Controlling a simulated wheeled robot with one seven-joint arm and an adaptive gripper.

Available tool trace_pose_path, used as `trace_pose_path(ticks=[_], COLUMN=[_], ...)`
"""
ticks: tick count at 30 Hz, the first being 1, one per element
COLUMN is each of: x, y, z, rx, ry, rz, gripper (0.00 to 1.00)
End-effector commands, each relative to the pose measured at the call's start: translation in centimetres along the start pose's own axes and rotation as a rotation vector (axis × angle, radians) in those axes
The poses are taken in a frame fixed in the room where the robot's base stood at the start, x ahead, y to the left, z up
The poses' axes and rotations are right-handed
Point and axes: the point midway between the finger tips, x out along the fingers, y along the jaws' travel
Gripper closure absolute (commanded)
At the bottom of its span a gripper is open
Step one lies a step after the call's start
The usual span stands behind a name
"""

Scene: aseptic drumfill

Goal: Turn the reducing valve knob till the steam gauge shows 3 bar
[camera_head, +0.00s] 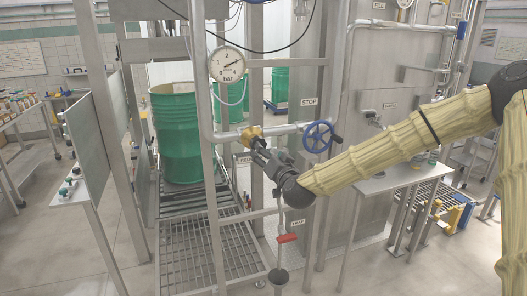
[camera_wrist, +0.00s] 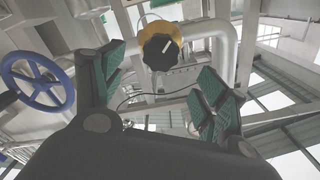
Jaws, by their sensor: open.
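The reducing valve knob (camera_wrist: 160,52) is black with a white line and sits in a yellow body (camera_wrist: 157,30) on the steam pipe. In the head view the yellow valve (camera_head: 251,134) shows at the pipe's left end, with the knob partly hidden by my gripper. My gripper (camera_head: 260,148) is just in front of the valve. In the wrist view my open gripper (camera_wrist: 162,100) has its two green-padded fingers spread below the knob, apart from it, with nothing between them. The round steam gauge (camera_head: 227,64), marked bar, stands above left; its needle points up and right, its numbers too small to read surely.
A blue handwheel (camera_head: 318,137) is on the same pipe right of the valve, also at left in the wrist view (camera_wrist: 38,82). A red-handled lever (camera_head: 287,238) hangs below. A green drum (camera_head: 178,134) stands behind the left uprights.

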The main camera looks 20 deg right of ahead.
Motion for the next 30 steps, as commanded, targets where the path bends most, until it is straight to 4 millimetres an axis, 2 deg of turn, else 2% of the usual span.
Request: trace_pose_path(ticks=[3,10,26,28,30], x=[-1.9,-3.9,-4.2,-4.2,-4.5], y=[0.0,0.0,0.0,0.1,0.4], z=[0.0,0.0,0.1,0.7,2.2], rx=[0.002,0.001,0.001,-0.002,-0.009], ry=[-0.001,-0.001,-0.002,-0.012,-0.041], rz=[-0.001,0.0,0.0,0.002,0.006], gripper=[0.27,0.27,0.27,0.27,0.27])
